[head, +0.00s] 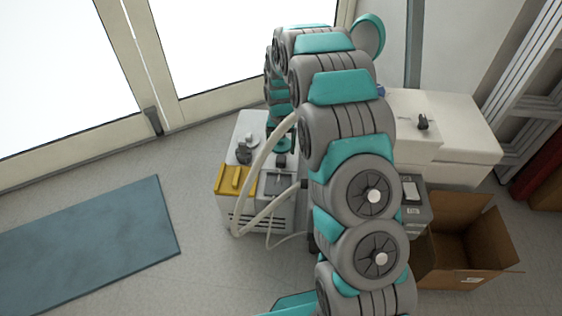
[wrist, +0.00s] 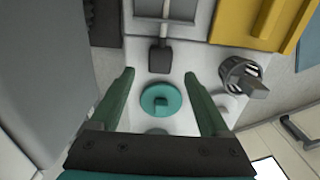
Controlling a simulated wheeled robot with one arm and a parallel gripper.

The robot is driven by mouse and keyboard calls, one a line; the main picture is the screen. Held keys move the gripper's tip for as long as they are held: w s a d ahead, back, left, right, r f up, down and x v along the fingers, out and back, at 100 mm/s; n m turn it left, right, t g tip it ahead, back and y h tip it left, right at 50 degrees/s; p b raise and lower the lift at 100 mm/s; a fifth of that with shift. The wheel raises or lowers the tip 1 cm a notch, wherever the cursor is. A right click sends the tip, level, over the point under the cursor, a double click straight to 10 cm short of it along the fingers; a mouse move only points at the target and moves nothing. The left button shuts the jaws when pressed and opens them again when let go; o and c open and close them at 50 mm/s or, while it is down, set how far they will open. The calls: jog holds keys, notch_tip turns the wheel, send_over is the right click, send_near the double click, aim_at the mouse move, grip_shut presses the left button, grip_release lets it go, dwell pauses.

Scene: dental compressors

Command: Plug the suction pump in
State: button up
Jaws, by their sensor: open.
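The white machine (head: 262,217), which looks like the suction pump, stands on the floor with a yellow block (head: 235,180) on top. In the wrist view, my gripper (wrist: 160,74) is open over its white top, one green finger on each side. A round teal knob (wrist: 161,101) lies between the fingers, apart from both. A dark grey block-shaped piece (wrist: 160,57), possibly a plug or switch, sits just beyond the fingertips. In the head view my arm hides most of my gripper. I cannot make out a power plug or socket for certain.
A pale hose (head: 262,165) loops over the machine's front. A metal fitting (wrist: 242,78) stands right of my gripper. White cabinets (head: 450,150) and an open cardboard box (head: 465,240) are at the right. A blue mat (head: 90,245) lies on clear floor at the left.

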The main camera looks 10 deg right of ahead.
aim_at(281, 157)
notch_tip(281, 157, down, 5)
jog(key=shift+w+f, duration=0.1)
jog(key=shift+f, duration=0.05)
dwell(0.4)
grip_shut()
dwell(0.6)
